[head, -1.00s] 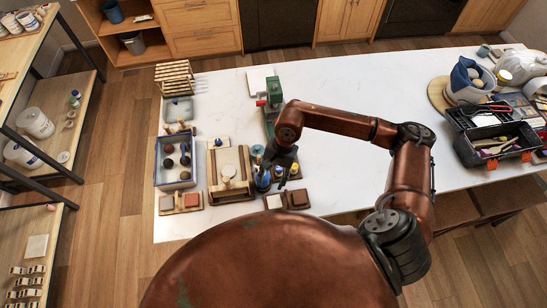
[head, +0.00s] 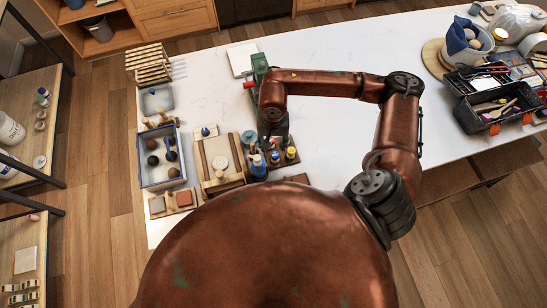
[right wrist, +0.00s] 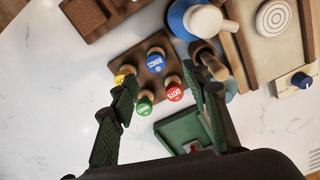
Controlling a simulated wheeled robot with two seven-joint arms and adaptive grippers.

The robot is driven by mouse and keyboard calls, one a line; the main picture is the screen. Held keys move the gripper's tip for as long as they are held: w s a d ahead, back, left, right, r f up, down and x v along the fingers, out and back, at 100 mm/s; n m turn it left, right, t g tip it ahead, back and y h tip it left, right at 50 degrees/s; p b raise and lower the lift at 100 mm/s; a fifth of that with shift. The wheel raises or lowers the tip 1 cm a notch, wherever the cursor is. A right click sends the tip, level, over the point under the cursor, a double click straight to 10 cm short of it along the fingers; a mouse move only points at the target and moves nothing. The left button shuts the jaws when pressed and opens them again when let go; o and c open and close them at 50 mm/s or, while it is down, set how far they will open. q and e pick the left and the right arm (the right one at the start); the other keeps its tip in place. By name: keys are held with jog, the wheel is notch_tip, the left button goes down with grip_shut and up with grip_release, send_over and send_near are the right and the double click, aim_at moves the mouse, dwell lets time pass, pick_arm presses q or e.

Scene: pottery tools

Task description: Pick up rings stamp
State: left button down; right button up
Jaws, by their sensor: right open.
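The rings stamp (right wrist: 155,63) has a blue round top lettered RINGS and stands upright on a brown wooden stand (right wrist: 121,61) in the right wrist view. A red DOTS stamp (right wrist: 175,93), a green stamp (right wrist: 143,105) and a yellow stamp (right wrist: 122,78) stand around it. My right gripper (right wrist: 163,68) is open, its fingers spread on either side of the stamp group, with nothing gripped. In the head view, my right gripper (head: 273,132) hangs by the stand, partly hiding it; the blue (head: 275,157) and yellow tops show. My left gripper is out of view.
A green tool (head: 258,66) is behind my gripper, and a wooden board (head: 208,160) and a blue-rimmed tray (head: 145,172) lie left. The white table's middle right is clear.

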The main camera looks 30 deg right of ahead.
aim_at(275, 154)
jog(key=shift+f, duration=0.5)
notch_tip(275, 154, down, 2)
jog(key=shift+f+p, duration=0.1)
jog(key=shift+p, duration=0.3)
jog(key=shift+d+f, duration=0.15)
jog(key=shift+f, duration=0.2)
jog(key=f, duration=0.1)
jog(key=f+p, duration=0.2)
jog(key=shift+s+d+f, duration=0.1)
jog(key=shift+d+f, duration=0.15)
jog(key=shift+d, duration=0.05)
jog(key=shift+f, duration=0.55)
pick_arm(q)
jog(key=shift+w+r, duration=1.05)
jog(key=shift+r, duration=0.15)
pick_arm(e)
jog(key=shift+c, duration=0.7)
jog(key=c, duration=1)
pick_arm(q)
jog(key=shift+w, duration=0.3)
